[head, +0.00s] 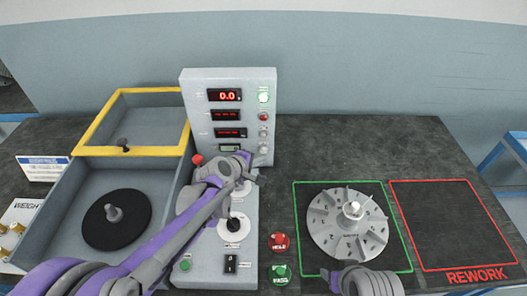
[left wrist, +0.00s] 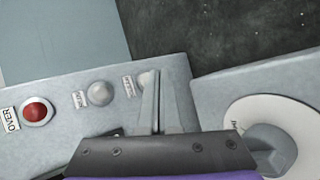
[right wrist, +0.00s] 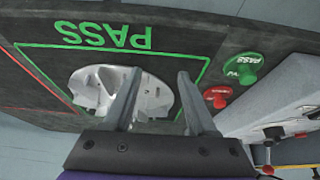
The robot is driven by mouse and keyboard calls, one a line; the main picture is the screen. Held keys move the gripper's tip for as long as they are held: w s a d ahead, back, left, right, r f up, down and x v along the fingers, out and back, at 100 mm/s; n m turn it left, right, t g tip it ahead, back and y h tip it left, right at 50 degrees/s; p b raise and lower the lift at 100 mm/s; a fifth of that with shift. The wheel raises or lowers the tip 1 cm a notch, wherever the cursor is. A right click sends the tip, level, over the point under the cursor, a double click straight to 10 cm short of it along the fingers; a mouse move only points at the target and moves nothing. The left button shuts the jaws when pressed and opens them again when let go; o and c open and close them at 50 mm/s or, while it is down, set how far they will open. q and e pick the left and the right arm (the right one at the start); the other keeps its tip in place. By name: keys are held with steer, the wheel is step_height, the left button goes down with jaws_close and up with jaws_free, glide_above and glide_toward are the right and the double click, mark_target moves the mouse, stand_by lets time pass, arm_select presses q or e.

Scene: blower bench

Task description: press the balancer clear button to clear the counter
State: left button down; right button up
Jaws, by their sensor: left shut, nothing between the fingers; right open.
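The balancer panel (head: 196,92) stands upright at the back. Its top display (head: 224,95) reads 0.0; a small pale display (head: 229,147) sits lowest. My left gripper (left wrist: 154,78) is shut and empty; contact is unclear. My right gripper (right wrist: 158,78) is open and empty.
A finned impeller (head: 340,235) lies in the green PASS outline, below my right gripper. Red (head: 279,241) and green (head: 280,272) buttons stand left of it. The red REWORK area (head: 445,225) is empty. An open yellow-framed lid (head: 85,151) and a bin with a black disc (head: 98,232) are left.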

steer(key=shift+f, duration=0.1)
arm_select(q)
steer(key=s, duration=0.5)
stand_by(0.3)
stand_by(0.7)
